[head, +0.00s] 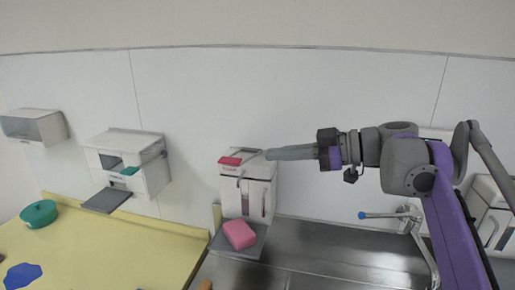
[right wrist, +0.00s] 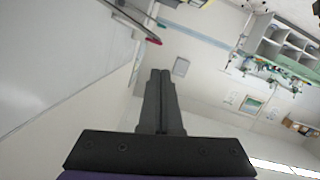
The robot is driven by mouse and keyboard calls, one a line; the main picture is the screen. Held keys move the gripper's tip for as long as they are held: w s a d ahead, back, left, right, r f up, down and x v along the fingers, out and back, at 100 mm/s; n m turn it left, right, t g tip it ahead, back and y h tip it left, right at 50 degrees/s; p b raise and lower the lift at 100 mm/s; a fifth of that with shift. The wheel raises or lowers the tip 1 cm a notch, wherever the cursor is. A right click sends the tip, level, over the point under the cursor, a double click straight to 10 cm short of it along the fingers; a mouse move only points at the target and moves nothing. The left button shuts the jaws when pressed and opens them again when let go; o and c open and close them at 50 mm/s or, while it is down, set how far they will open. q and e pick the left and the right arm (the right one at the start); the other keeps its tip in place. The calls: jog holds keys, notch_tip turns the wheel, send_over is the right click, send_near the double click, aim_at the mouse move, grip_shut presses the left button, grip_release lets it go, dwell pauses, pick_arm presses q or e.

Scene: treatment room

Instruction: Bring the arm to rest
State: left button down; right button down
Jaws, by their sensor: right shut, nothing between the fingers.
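My right gripper (head: 272,154) is raised in front of the wall in the head view, with its arm coming in from the right. It points left, its tip close in the picture to the top of a white dispenser (head: 259,196) with a red part on top; whether it touches cannot be told. Its fingers are together and empty, which also shows in the right wrist view (right wrist: 161,75). My left gripper is in neither view.
A pink block (head: 239,235) sits on the dispenser's grey tray (head: 255,248). A steel counter (head: 320,250) with a blue-tipped tap (head: 385,215) lies to the right. The yellow counter (head: 100,250) holds a green pot (head: 39,214) and a blue item (head: 22,276). Wall dispensers (head: 130,165) hang left.

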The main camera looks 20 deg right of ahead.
jog(key=s+a+f+m+g+h, duration=0.2)
jog(key=s+a+f+m, duration=0.1)
jog(key=f, duration=0.6)
jog(key=s+a+f+m+g+h, duration=0.1)
jog(key=s+a+f+m+h, duration=0.25)
jog(key=f, duration=0.65)
jog(key=s+f+m+h, duration=0.3)
jog(key=s+f, duration=0.2)
jog(key=f, duration=0.6)
jog(key=s+d+f+m+h, duration=0.1)
jog(key=s+f+m+h, duration=0.2)
jog(key=f, duration=0.7)
jog(key=shift+s+d+f+m+h, duration=0.25)
jog(key=shift+s+f+m+h, duration=0.15)
jog(key=shift+s, duration=0.7)
